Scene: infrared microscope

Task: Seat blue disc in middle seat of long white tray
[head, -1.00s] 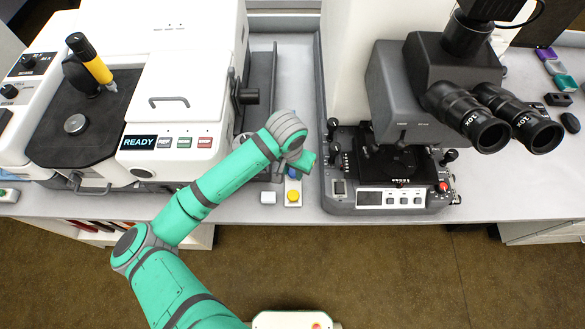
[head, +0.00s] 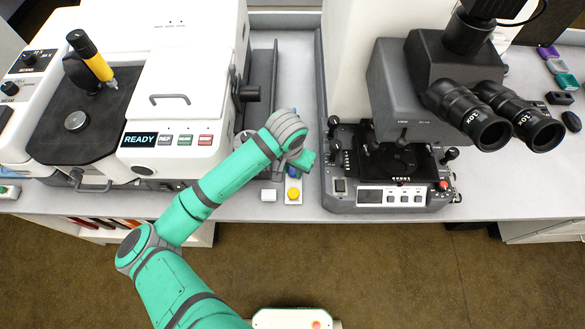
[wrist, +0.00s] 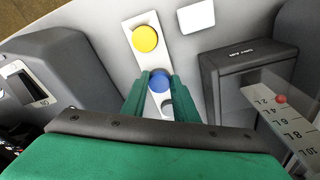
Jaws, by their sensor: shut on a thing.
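The long white tray (wrist: 148,57) lies on the bench, and its near end shows in the head view (head: 293,202). A yellow disc (wrist: 144,38) sits at one end of it; it also shows in the head view (head: 293,193). The blue disc (wrist: 160,81) is between my gripper's (wrist: 160,87) fingertips, over the middle of the tray. My gripper is shut on it. Whether the disc touches the seat, I cannot tell. A round pale spot (wrist: 167,106) shows beyond it, partly hidden.
A small white block (head: 268,195) lies beside the tray. The microscope (head: 390,175) stands close on the right, and the white instrument (head: 175,100) on the left. In the wrist view a grey box (wrist: 240,80) and a clear marked plate (wrist: 285,105) are nearby.

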